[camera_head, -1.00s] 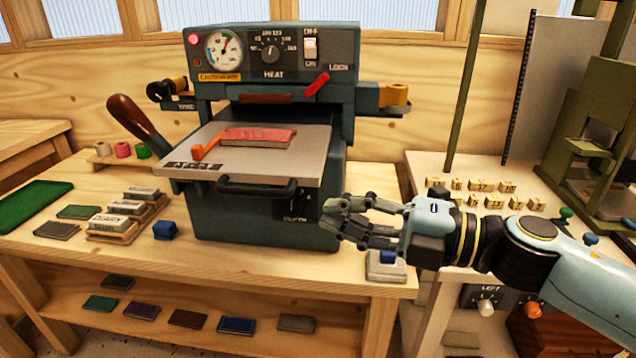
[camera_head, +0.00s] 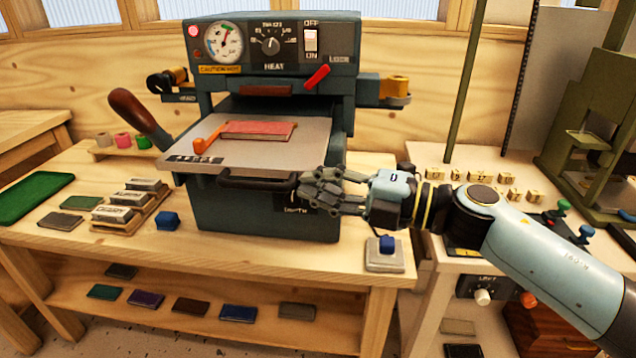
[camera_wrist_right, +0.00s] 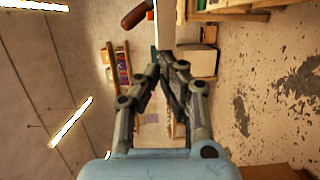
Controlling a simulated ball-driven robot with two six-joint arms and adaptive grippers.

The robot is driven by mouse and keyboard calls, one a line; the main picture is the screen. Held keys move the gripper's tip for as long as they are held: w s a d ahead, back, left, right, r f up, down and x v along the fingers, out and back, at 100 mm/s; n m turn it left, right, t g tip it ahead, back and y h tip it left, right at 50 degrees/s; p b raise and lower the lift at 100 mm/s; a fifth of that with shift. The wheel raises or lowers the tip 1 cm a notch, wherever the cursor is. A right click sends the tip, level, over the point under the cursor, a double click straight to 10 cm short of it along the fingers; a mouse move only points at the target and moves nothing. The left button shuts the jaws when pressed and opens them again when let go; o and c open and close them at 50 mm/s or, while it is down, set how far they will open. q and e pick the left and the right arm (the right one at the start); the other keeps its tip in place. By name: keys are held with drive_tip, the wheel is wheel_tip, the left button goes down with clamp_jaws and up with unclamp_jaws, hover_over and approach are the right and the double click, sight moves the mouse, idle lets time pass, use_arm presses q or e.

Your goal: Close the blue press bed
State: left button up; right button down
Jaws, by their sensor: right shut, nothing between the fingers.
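The blue press (camera_head: 262,215) stands on the wooden bench in the head view. Its flat grey bed (camera_head: 300,155) is slid out at the front, with a red book-like piece (camera_head: 258,131) and an orange piece (camera_head: 206,142) on it. A black handle (camera_head: 256,183) runs along the bed's front edge. My right gripper (camera_head: 306,186) is shut and empty, its fingertips by the right end of that handle; I cannot tell whether they touch it. In the right wrist view the fingertips (camera_wrist_right: 164,58) are close together. My left gripper is out of view.
A blue-knobbed grey block (camera_head: 386,258) sits on the bench below my right wrist. Type trays (camera_head: 128,222) and a blue block (camera_head: 168,221) lie to the left. A second table with small letter blocks (camera_head: 480,190) stands to the right.

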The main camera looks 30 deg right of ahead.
sight(329, 134)
drive_tip(key=w+d+b, duration=0.2)
drive_tip(key=w+d, duration=0.1)
drive_tip(key=w, duration=0.2)
drive_tip(key=w+d+b, duration=0.2)
drive_tip(key=w+d, duration=0.1)
drive_tip(key=w, duration=0.2)
drive_tip(key=w+d+b, duration=0.2)
drive_tip(key=w+d, duration=0.2)
drive_tip(key=w, duration=0.1)
drive_tip(key=shift+b, duration=0.4)
